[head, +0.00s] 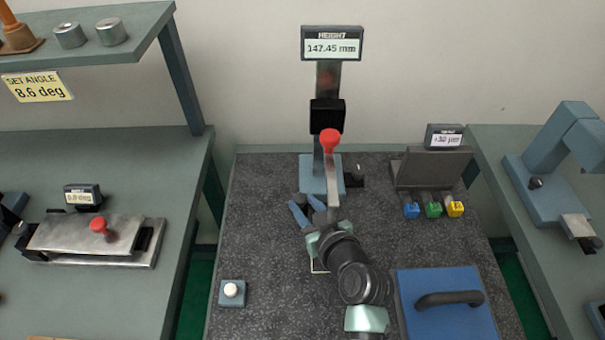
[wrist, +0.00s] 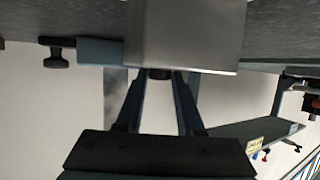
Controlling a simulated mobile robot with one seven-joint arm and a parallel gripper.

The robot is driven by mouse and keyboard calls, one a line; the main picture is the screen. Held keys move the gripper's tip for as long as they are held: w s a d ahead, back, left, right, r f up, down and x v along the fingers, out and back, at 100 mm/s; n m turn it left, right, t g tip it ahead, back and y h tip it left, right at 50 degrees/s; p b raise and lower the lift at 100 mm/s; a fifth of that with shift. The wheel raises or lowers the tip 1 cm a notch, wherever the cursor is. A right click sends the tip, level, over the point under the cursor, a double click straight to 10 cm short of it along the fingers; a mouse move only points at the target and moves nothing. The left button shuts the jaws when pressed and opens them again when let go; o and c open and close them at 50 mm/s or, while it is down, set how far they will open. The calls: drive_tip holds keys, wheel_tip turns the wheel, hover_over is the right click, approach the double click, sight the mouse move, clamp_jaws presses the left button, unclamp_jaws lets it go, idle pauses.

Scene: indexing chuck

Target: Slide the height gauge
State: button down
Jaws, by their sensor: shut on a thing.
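The height gauge (head: 328,90) stands upright at the back of the dark granite plate, on a blue base (head: 320,173). Its display (head: 332,46) reads 147.45 mm. A black carriage (head: 327,114) is on its column, and a grey bar with a red ball knob (head: 330,140) shows in front. My gripper (head: 302,201) is low before the base, its blue fingers pointing toward the gauge. In the wrist view my gripper (wrist: 163,74) closes around a small dark piece under a grey block (wrist: 190,35). Which part of the gauge it grips is largely hidden.
To the right are a grey stand (head: 432,168) with blue, green and yellow blocks, and a blue plate with a black handle (head: 450,298). A white button (head: 231,290) is at front left. Side benches hold a sine fixture (head: 90,238) and a blue press (head: 560,160).

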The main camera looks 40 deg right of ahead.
drive_tip(key=c, duration=0.8)
unclamp_jaws()
drive_tip(key=shift+s+d, duration=0.15)
drive_tip(key=shift+d, duration=0.15)
drive_tip(key=shift+c, duration=0.2)
drive_tip(key=shift+s, duration=0.1)
drive_tip(key=b+v, duration=0.1)
drive_tip(key=v, duration=1.2)
drive_tip(key=shift+a, duration=0.15)
